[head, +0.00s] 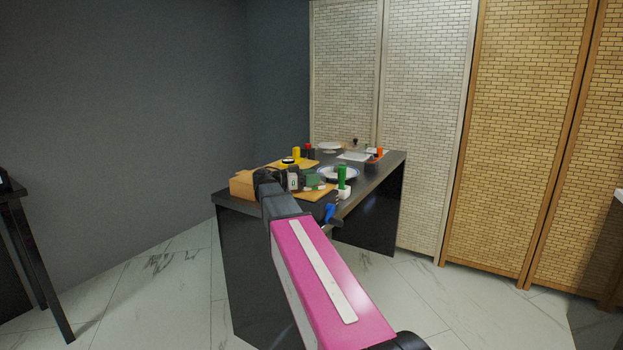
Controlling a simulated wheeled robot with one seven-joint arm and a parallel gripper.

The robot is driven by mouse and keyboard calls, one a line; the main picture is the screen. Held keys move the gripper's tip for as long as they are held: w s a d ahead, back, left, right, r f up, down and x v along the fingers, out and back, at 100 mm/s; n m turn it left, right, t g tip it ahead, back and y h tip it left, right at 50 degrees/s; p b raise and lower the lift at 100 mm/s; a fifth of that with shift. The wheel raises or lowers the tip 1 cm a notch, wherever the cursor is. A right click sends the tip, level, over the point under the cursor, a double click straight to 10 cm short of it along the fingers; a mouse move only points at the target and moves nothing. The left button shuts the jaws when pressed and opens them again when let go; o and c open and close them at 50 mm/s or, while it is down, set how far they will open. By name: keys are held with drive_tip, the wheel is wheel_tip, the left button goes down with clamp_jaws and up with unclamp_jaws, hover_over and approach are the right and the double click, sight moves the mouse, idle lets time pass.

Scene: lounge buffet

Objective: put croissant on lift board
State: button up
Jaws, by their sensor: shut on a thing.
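My pink arm reaches from the lower right to the near left end of the black table (385,170). My gripper (312,183) is at its far end, over the near part of the table. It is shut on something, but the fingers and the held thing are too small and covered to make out. I cannot pick out a croissant. A tan wooden board (316,195) shows just beside my gripper, partly covered by it. Another yellowish board (305,164) lies farther back. I cannot tell which is the lift board.
A tan box (242,187) stands at the table's left end. Another dark table (22,230) is at the far left. Marble floor lies open between.

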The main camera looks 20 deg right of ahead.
drive_tip(key=shift+f, duration=0.15)
drive_tip(key=o, duration=0.9)
drive_tip(key=shift+a, duration=0.15)
drive_tip(key=a, duration=0.4)
drive_tip(key=w+a, duration=0.1)
drive_tip(key=a, duration=0.6)
drive_tip(key=shift+w+a, duration=0.25)
drive_tip(key=shift+a, duration=0.1)
